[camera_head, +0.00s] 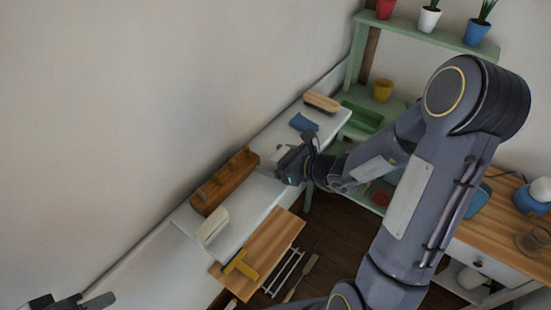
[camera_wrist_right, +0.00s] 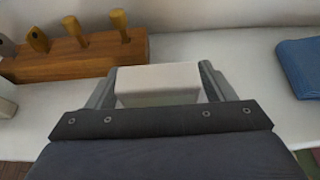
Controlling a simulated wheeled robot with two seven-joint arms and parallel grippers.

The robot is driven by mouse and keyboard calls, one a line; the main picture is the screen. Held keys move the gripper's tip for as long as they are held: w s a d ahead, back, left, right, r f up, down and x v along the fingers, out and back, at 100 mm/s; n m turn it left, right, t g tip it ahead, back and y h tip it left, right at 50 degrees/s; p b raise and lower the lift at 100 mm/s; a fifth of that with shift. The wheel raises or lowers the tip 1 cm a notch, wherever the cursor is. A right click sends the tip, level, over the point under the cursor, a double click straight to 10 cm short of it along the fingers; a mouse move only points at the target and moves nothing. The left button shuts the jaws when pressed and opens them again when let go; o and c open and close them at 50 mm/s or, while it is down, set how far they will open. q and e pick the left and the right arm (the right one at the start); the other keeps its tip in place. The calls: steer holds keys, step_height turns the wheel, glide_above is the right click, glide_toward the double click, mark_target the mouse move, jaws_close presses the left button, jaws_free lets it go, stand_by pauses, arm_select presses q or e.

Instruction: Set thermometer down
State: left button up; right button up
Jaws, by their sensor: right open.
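A white block-shaped object, which I take to be the thermometer (camera_wrist_right: 158,82), is between the fingers of my right gripper (camera_wrist_right: 157,88) in the right wrist view. It appears to stand on the white shelf top (camera_head: 255,205); its contact with the shelf is hidden. In the head view the thermometer (camera_head: 279,153) is a pale shape at the right gripper's tip (camera_head: 277,165). The right gripper is open around it. My left gripper (camera_head: 76,303) shows only in part at the bottom left corner of the head view, far from the thermometer.
A wooden rack (camera_head: 225,182) with pegs stands beside the right gripper along the wall. A blue cloth (camera_head: 303,122) and a wooden brush (camera_head: 321,102) lie beyond it. A white upright object (camera_head: 213,226) and a wooden board with a yellow tool (camera_head: 242,264) are nearer.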

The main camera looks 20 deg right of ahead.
steer(key=shift+r, duration=0.2)
steer(key=shift+s+d+r, duration=0.15)
steer(key=shift+s, duration=0.05)
steer(key=p+v, duration=0.2)
steer(key=v, duration=0.9)
steer(key=s+a+r+n+g+y, duration=0.2)
steer(key=s+a+r+n+g, duration=0.4)
steer(key=s+a+n, duration=0.8)
steer(key=s+d+n+h, duration=0.1)
steer(key=d+n+h, duration=0.4)
steer(key=n, duration=0.9)
steer(key=shift+s+d+f, duration=0.2)
steer(key=shift+d+f, duration=0.15)
steer(key=shift+d, duration=0.55)
